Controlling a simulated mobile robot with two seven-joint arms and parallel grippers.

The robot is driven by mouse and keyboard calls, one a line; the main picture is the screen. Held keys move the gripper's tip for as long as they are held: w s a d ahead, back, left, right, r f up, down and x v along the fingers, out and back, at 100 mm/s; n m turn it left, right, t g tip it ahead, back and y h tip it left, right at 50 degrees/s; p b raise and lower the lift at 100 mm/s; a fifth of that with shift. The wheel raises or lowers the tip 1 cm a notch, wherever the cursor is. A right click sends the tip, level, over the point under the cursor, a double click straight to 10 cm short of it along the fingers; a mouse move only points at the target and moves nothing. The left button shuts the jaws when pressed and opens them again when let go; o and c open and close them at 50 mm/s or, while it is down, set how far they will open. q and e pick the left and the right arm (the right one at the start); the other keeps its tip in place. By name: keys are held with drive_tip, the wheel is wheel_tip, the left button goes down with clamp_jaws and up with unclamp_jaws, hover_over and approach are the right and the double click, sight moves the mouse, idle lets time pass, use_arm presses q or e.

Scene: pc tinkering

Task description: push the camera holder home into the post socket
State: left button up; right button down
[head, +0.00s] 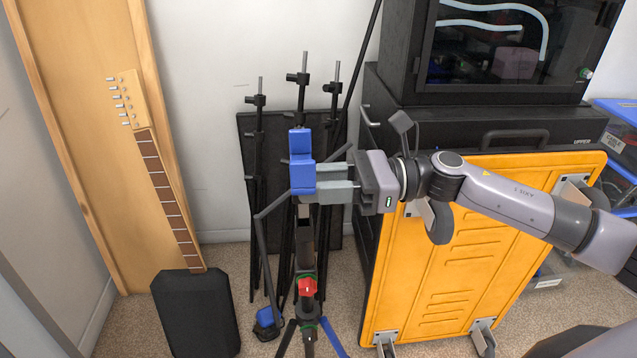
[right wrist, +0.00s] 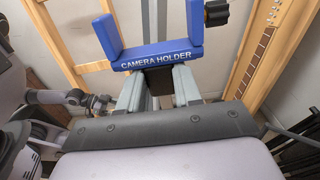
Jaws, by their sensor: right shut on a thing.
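The blue camera holder (head: 301,160) is upright at the top of a dark post (head: 306,228), near the middle of the head view. My right gripper (head: 322,183) comes in from the right and is shut on the holder's lower part. In the right wrist view the holder (right wrist: 158,55) shows its U shape and the words CAMERA HOLDER, with the fingers just below. The socket is hidden behind the fingers, so I cannot tell how deep the holder sits. My left arm (right wrist: 50,97) appears small at the left of the wrist view; its gripper is unclear.
Several black stands (head: 258,150) lean against a dark panel behind the post. An orange panel (head: 470,240) and black cabinet (head: 450,130) are close on the right. A blue foot piece (head: 267,318) is low beside the post.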

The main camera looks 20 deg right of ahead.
idle(0.8)
drive_tip(key=shift+f+b, duration=2.2)
drive_tip(key=shift+b, duration=0.35)
drive_tip(key=c, duration=0.7)
unclamp_jaws()
drive_tip(key=shift+r, duration=0.1)
drive_tip(key=b+v, duration=0.3)
drive_tip(key=v, duration=0.2)
drive_tip(key=shift+b, duration=0.3)
